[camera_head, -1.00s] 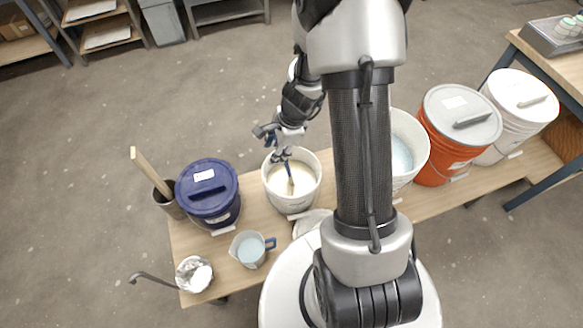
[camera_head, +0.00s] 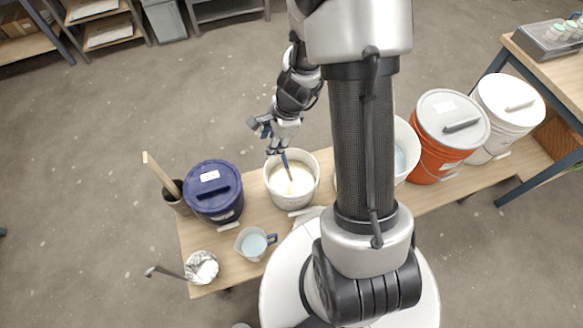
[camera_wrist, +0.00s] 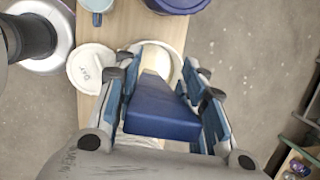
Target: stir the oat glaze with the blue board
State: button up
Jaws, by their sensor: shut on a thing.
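The oat glaze bucket (camera_head: 293,196) is white and open on the bench, with cream liquid (camera_head: 298,180) inside. My gripper (camera_head: 276,150) is above its rim and shut on the blue board (camera_head: 286,166). The board slopes down into the bucket, its lower end in the cream liquid. How deep the board reaches is hidden.
A blue lidded bucket (camera_head: 213,190) and a holder with a wooden stick (camera_head: 161,175) stand left. A jug (camera_head: 252,245) and a silver pot with a ladle (camera_head: 203,268) are in front. A white lid (camera_wrist: 92,68) lies beside the oat bucket.

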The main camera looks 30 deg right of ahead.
jog(key=shift+s+a+r+p, duration=0.2)
jog(key=shift+r+p, duration=0.65)
jog(key=shift+r, duration=0.3)
jog(key=shift+s+a+r+p, duration=0.1)
jog(key=shift+a+r+p, duration=0.1)
jog(key=shift+r+p, duration=0.8)
jog(key=shift+r, duration=0.15)
notch_tip(320, 180, up, 5)
jog(key=p, duration=0.4)
jog(key=shift+w, duration=0.1)
